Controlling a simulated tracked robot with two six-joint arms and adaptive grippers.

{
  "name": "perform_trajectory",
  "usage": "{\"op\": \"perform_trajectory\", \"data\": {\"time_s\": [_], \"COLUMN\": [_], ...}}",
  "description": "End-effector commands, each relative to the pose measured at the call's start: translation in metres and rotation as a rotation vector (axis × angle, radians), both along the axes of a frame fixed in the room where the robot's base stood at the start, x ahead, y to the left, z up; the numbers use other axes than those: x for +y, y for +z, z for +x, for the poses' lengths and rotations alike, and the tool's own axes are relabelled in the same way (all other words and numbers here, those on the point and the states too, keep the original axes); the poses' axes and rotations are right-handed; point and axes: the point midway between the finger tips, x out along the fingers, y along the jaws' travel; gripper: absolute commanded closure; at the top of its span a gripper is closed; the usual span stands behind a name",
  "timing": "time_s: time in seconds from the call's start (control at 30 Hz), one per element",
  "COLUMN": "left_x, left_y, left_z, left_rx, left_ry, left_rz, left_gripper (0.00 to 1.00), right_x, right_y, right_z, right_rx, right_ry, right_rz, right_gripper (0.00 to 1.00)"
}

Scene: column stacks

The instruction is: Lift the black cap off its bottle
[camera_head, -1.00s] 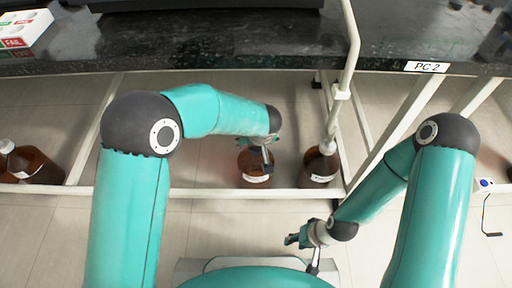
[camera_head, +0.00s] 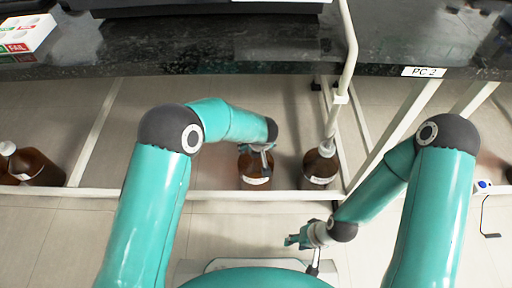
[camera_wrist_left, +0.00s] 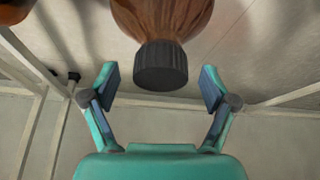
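The brown bottle (camera_head: 255,176) stands on the floor under the bench, with a pale label, partly hidden by my left gripper (camera_head: 263,158) above it in the head view. In the left wrist view the brown bottle (camera_wrist_left: 163,17) ends in a ribbed black cap (camera_wrist_left: 161,67). My left gripper (camera_wrist_left: 160,82) is open there, with one finger on each side of the cap and a visible gap to both. The cap is on the bottle. My right gripper (camera_head: 294,240) is low in front of the bench, away from the bottle; its finger opening is too small to judge.
Another brown bottle (camera_head: 320,170) with a pale top stands just right, near a white bench leg (camera_head: 346,70). More brown bottles (camera_head: 38,168) stand at far left. A white rail (camera_head: 215,195) runs in front of the bottles. The dark benchtop (camera_head: 200,50) is overhead.

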Motion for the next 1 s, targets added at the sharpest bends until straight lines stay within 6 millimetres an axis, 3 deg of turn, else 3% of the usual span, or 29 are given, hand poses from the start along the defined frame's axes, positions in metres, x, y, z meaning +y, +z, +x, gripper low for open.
{"op": "perform_trajectory", "data": {"time_s": [0.03, 0.2, 0.67, 1.0], "left_x": [0.000, 0.000, 0.000, -0.001], "left_y": [0.000, 0.000, 0.003, 0.036], "left_z": [0.000, 0.000, 0.000, 0.000], "left_rx": [0.000, 0.000, -0.001, -0.003], "left_ry": [0.000, 0.000, 0.000, 0.001], "left_rz": [0.000, 0.000, 0.000, -0.001], "left_gripper": [0.28, 0.56, 0.57, 0.57], "right_x": [0.000, 0.000, 0.000, 0.000], "right_y": [0.000, 0.000, 0.001, 0.007], "right_z": [0.000, 0.000, 0.000, 0.000], "right_rx": [0.000, 0.000, 0.000, 0.000], "right_ry": [0.000, 0.000, 0.000, 0.000], "right_rz": [0.000, 0.000, 0.000, 0.000], "right_gripper": [0.60, 0.60, 0.60, 0.60]}}
